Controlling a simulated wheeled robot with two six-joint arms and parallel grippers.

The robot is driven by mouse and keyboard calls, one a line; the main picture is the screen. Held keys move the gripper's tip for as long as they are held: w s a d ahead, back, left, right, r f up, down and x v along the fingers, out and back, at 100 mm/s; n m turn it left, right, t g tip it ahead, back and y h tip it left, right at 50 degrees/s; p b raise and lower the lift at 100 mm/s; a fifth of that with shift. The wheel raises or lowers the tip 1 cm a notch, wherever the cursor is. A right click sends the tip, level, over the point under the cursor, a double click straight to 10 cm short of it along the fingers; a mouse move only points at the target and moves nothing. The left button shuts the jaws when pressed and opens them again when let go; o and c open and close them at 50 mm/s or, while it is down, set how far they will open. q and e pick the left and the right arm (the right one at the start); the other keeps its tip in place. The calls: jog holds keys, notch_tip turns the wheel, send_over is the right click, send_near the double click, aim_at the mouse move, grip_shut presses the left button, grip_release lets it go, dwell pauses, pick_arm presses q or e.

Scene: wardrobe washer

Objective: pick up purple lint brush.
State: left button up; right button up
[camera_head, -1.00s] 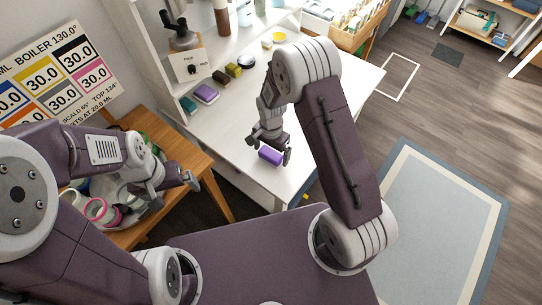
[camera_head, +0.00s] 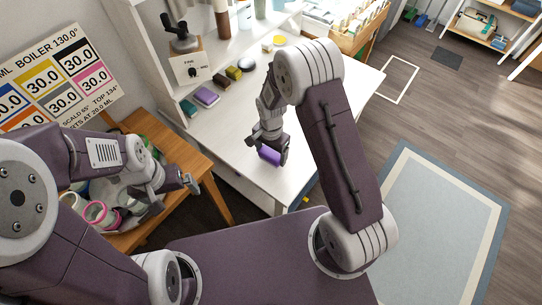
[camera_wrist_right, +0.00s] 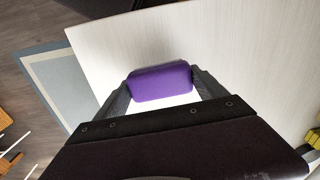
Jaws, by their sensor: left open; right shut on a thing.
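The purple lint brush (camera_head: 268,155) is a small purple block at the white table's front part in the head view. It also shows in the right wrist view (camera_wrist_right: 160,82), where a finger lies against each of its ends. My right gripper (camera_head: 272,158) is shut on it, partly covering it in the head view. Whether it is clear of the table top I cannot tell. My left gripper (camera_head: 176,190) is open and empty at the left, near the wooden table.
The white table (camera_head: 235,125) is bare around the brush. At its back stand a row of small blocks, including a purple and teal one (camera_head: 206,97), and a grinder-like device (camera_head: 188,68). A wooden table (camera_head: 190,160) with pink-rimmed rolls (camera_head: 97,213) is at the left.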

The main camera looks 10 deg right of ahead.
notch_tip(320, 180, up, 2)
jog(key=shift+r, duration=0.1)
jog(key=w+d+r, duration=0.3)
jog(key=d+r, duration=0.3)
jog(key=d, duration=0.5)
jog(key=shift+d+r, duration=0.15)
jog(key=shift+r, duration=0.2)
